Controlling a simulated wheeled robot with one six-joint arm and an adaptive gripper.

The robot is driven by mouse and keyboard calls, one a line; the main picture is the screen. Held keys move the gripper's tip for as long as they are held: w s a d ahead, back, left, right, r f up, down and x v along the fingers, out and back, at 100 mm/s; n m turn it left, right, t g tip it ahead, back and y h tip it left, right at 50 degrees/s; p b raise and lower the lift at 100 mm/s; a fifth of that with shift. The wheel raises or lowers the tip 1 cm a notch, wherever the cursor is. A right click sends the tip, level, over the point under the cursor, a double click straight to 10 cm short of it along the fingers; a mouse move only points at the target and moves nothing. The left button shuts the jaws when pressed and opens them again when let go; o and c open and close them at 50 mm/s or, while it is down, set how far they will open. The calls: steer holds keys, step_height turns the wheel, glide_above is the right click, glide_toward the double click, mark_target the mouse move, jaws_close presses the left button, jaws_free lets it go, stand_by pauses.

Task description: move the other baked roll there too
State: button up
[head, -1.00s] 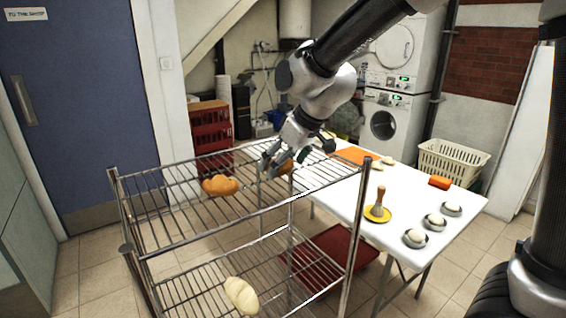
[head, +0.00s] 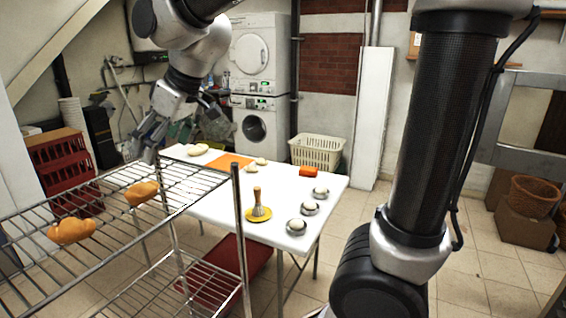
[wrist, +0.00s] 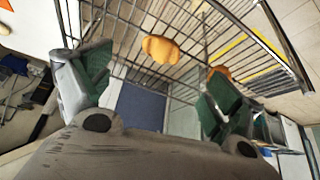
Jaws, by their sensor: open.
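Two orange-brown baked rolls lie on the upper wire shelf of the rack (head: 240,215). One roll (head: 72,232) is at the left in the head view, and the other roll (head: 142,193) is further right, nearer the table. My gripper (head: 178,130) is above the rack's far right part, clear of both rolls. In the wrist view my gripper (wrist: 155,92) has its green-padded fingers spread with nothing between them. One roll shows beyond the gap (wrist: 161,49), and the other is partly hidden behind the right finger (wrist: 218,72).
The white table (head: 285,180) stands right of the rack. A red crate (head: 225,275) is beneath.

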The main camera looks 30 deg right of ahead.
steer(key=s+d+m+h, duration=0.1)
steer(key=s+d+m, duration=0.15)
steer(key=d, duration=0.65)
steer(key=s+d+m+h, duration=0.15)
steer(key=s+d, duration=0.25)
steer(key=d, duration=0.5)
steer(key=s+d+f+m+h, duration=0.2)
steer(key=s+d+f+m, duration=0.3)
steer(key=s+d, duration=0.6)
steer(key=shift+s+d, duration=0.3)
steer(key=shift+s, duration=0.6)
